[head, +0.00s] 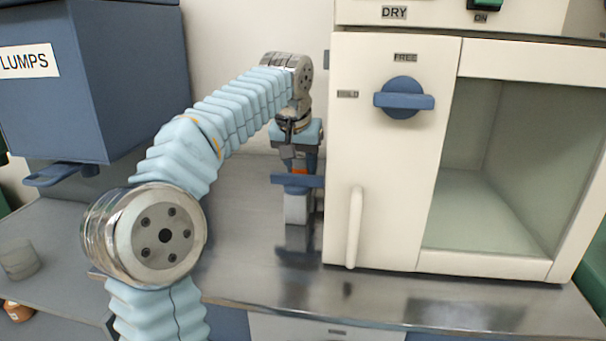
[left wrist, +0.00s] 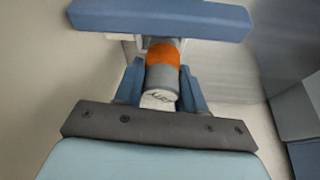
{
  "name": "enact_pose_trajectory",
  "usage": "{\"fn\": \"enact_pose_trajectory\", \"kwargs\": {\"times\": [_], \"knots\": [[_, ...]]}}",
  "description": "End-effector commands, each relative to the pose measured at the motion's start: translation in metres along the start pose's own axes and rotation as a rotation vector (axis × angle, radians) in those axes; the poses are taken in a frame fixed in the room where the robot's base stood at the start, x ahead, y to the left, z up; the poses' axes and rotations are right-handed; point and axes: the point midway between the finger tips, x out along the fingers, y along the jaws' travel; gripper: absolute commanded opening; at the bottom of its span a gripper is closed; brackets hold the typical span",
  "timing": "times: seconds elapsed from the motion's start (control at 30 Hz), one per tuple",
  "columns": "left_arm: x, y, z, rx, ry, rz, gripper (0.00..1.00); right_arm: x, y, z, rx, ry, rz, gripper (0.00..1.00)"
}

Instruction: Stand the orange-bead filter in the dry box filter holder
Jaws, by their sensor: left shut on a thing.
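The orange-bead filter (head: 299,170) shows as a small orange band under my left gripper (head: 298,158), beside the left side of the dry box (head: 390,170). In the left wrist view my left gripper (left wrist: 160,85) has its blue fingers shut on the filter (left wrist: 163,55), a grey cylinder with an orange band and a lettered white end. A blue bar (head: 297,181), which looks like part of the filter holder, lies at the filter's far end, with a pale block (head: 296,208) below it. The bar also shows in the left wrist view (left wrist: 160,18). I cannot tell how far the filter sits in the holder.
The dry box has a blue knob (head: 403,98) and a white handle (head: 355,227). A blue bin labelled LUMPS (head: 120,90) hangs at the left. The metal counter (head: 240,235) is clear left of the holder. A grey cylinder (head: 18,258) stands at the far left.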

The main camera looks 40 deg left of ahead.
Motion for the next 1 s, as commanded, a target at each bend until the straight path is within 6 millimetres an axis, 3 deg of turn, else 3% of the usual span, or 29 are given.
{"fn": "enact_pose_trajectory", "kwargs": {"times": [0.13,0.87,0.9,1.0], "knots": [[0.015,0.004,0.006,0.001,-0.001,0.001,0.04,0.004,0.002,0.0,0.001,0.0,0.001,0.6],[0.027,0.004,0.011,0.001,-0.003,0.0,0.04,0.011,0.005,0.0,0.002,0.001,0.001,0.6],[0.028,0.004,0.011,0.001,-0.004,0.0,0.41,0.011,0.005,0.0,0.002,0.001,0.001,0.6],[0.028,0.004,0.012,0.001,-0.006,0.0,0.56,0.011,0.005,0.0,0.002,0.001,0.001,0.6]]}}
